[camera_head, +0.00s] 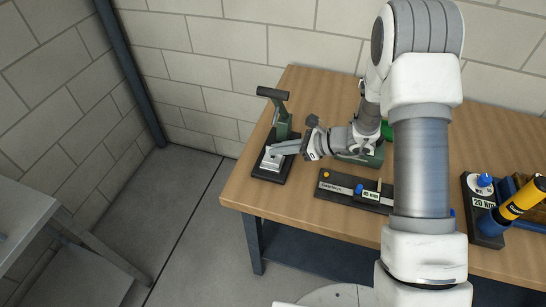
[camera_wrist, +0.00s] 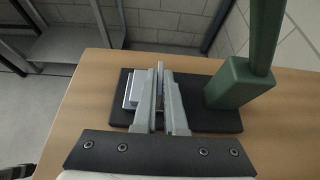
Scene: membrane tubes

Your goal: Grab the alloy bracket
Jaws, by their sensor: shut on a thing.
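The alloy bracket (camera_head: 270,163) is a small silver-grey piece on a black base plate (camera_head: 262,175) at the left end of the workbench. In the wrist view the bracket (camera_wrist: 132,92) shows to the left of my fingers, over the black plate (camera_wrist: 205,120). My gripper (camera_head: 277,150) reaches in from the right, low over the plate. In the wrist view my gripper's fingers (camera_wrist: 161,85) are nearly together, shut on a thin upright part of the bracket. The fingers hide part of it. I cannot tell whether it still touches the plate.
A green post with a dark handle (camera_head: 281,115) rises from the plate, close beside my gripper. A black torque-wrench holder (camera_head: 352,190) lies to the right. A 20 Nm stand (camera_head: 481,205) with a yellow tool is farther right. The bench's left edge is near.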

